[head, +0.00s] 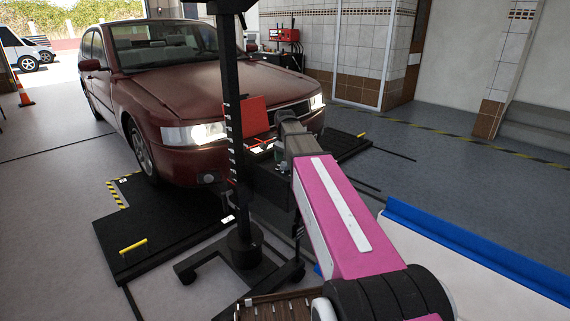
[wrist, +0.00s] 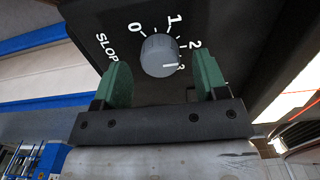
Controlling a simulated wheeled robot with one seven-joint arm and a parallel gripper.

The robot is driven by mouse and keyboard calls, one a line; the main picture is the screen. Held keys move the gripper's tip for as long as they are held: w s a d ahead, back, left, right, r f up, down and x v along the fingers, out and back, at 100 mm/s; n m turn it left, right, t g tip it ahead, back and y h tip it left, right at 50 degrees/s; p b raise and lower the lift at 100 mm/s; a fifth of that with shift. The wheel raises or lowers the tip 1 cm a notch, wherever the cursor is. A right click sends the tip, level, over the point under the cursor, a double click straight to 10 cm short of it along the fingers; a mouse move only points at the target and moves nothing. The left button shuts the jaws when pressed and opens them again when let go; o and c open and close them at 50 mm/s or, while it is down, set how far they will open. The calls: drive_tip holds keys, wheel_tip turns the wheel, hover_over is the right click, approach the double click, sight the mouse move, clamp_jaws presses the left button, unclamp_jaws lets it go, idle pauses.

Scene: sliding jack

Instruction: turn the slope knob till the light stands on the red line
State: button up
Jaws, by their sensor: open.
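The slope knob (wrist: 159,55) is a round grey knob on a dark panel, with a dial marked 0 to 3 and part of the word SLOPE beside it. My gripper (wrist: 163,66) is open, with one green finger on each side of the knob and a gap to it on both sides. A white mark shows by the 3, but I cannot tell the knob's exact setting. A thin red line (wrist: 304,109) crosses a pale surface at the right of the wrist view; I cannot make out a light on it. In the head view the knob is hidden.
A black wheeled stand (head: 231,120) with a red panel (head: 254,116) stands before a dark red car (head: 165,95) with its headlights lit. Black platforms (head: 165,228) lie on the floor. A blue-edged white surface (head: 470,241) is at the right.

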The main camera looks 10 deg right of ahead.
sight(285, 163)
wheel_tip(285, 163, up, 9)
idle(0.4)
